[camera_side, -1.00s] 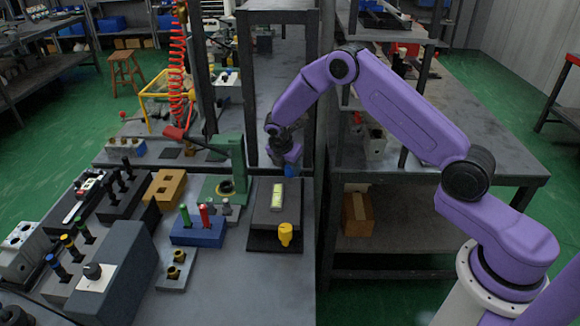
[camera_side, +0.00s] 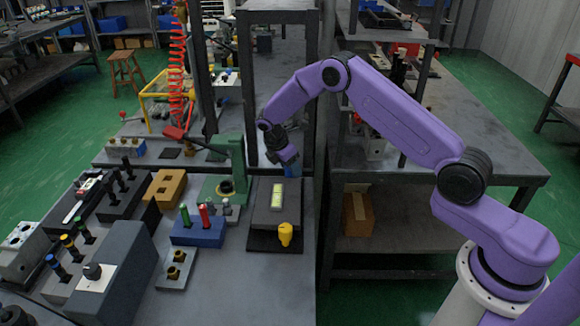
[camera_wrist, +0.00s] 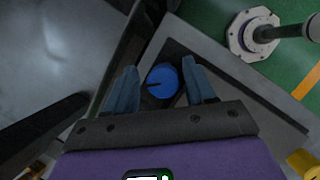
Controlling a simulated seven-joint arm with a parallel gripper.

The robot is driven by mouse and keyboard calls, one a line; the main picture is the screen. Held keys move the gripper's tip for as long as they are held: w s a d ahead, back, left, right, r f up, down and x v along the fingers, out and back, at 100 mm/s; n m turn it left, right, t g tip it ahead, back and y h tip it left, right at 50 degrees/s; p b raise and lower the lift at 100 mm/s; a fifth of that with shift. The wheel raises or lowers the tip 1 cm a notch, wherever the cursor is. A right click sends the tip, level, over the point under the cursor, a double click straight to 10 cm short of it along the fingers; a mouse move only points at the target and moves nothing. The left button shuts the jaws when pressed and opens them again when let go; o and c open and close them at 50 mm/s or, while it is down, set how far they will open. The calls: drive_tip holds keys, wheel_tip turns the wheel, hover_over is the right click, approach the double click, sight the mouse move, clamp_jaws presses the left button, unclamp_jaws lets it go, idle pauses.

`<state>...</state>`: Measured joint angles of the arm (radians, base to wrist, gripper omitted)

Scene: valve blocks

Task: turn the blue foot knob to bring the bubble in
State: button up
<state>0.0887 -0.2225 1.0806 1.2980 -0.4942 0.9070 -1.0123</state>
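The blue foot knob (camera_wrist: 162,80) shows in the wrist view as a round blue disc with a dark line on it. My gripper (camera_wrist: 160,68) is open, with one blue-grey finger on each side of the knob and a visible gap on both sides. In the side view my gripper (camera_side: 290,158) points down at the far right corner of the dark level plate (camera_side: 262,215) and hides most of the knob. The yellow-green level vial (camera_side: 277,195) lies on the plate; its bubble is too small to make out.
A yellow knob (camera_side: 285,234) stands at the plate's near right corner. A green stand (camera_side: 226,185) is left of the plate, with a blue block of colored pegs (camera_side: 199,231) in front. A dark shelf post (camera_side: 247,90) rises behind my gripper.

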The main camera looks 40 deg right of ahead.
drive_tip(key=shift+s+a+f, duration=0.1)
drive_tip(key=shift+s, duration=0.1)
drive_tip(key=shift+a+r, duration=0.2)
drive_tip(key=shift+r, duration=0.3)
drive_tip(key=v, duration=0.7)
drive_tip(key=shift+w+r, duration=0.1)
drive_tip(key=shift+w, duration=0.05)
drive_tip(key=s+a+r+m+y, duration=0.1)
drive_tip(key=s+a+r, duration=0.2)
drive_tip(key=s, duration=0.3)
drive_tip(key=s+a+r+t+y, duration=0.1)
drive_tip(key=s+a+r, duration=0.3)
drive_tip(key=s, duration=0.2)
drive_tip(key=s+a+r+m, duration=0.1)
drive_tip(key=s+a+r, duration=0.2)
drive_tip(key=s, duration=0.3)
drive_tip(key=s+d+r+m+y, duration=0.1)
drive_tip(key=s+d, duration=0.1)
drive_tip(key=s, duration=1.1)
drive_tip(key=s+d+r+m+y, duration=0.1)
drive_tip(key=s+d, duration=0.2)
drive_tip(key=s, duration=0.9)
drive_tip(key=shift+s+d+y, duration=0.25)
drive_tip(key=shift+s+y, duration=0.1)
drive_tip(key=shift+y, duration=0.05)
